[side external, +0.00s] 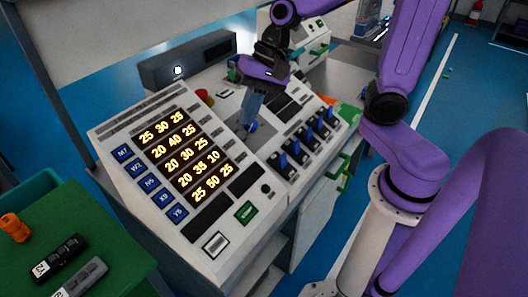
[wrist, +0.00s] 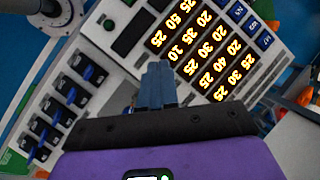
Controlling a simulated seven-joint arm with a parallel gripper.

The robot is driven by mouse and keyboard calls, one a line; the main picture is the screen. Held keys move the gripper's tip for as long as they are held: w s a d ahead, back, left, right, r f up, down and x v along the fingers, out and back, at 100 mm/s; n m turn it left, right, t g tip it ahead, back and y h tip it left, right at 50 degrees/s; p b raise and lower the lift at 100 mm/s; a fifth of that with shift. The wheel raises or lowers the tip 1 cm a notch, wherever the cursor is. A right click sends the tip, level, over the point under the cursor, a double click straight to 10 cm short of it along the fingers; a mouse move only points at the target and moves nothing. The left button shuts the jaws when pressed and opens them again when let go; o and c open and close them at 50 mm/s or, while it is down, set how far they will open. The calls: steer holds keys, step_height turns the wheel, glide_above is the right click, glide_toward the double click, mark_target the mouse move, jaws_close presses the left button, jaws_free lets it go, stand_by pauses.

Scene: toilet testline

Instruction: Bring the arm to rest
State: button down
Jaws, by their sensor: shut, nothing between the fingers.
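My gripper (side external: 250,122) points down over the sloped control panel (side external: 215,245), right of the lit number display. Its blue-grey fingers are shut together with nothing between them. A blue knob (side external: 253,127) shows beside the fingertips; I cannot tell whether they touch it. In the wrist view, the shut fingers (wrist: 158,68) reach over the panel next to the display (wrist: 195,50). The gripper body hides the part of the panel nearest the wrist.
Several blue switches (side external: 283,161) stand in a row at the panel's right. A green table (side external: 125,255) at lower left bears an orange part (side external: 15,228) and two dark-and-grey devices. A dark box (side external: 190,62) stands behind the panel.

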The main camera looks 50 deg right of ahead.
steer(key=s+d+f+n+h, duration=0.1)
steer(key=s+d+n+h, duration=0.1)
steer(key=s+n, duration=0.6)
steer(key=s+d+f+n+g+h, duration=0.1)
steer(key=s+d+n+h, duration=0.1)
steer(key=s+n, duration=0.7)
steer(key=shift+s+d+f+n+h, duration=0.2)
steer(key=shift+d+f+n+h, duration=0.15)
steer(key=shift+d+n, duration=0.6)
steer(key=shift+a, duration=0.15)
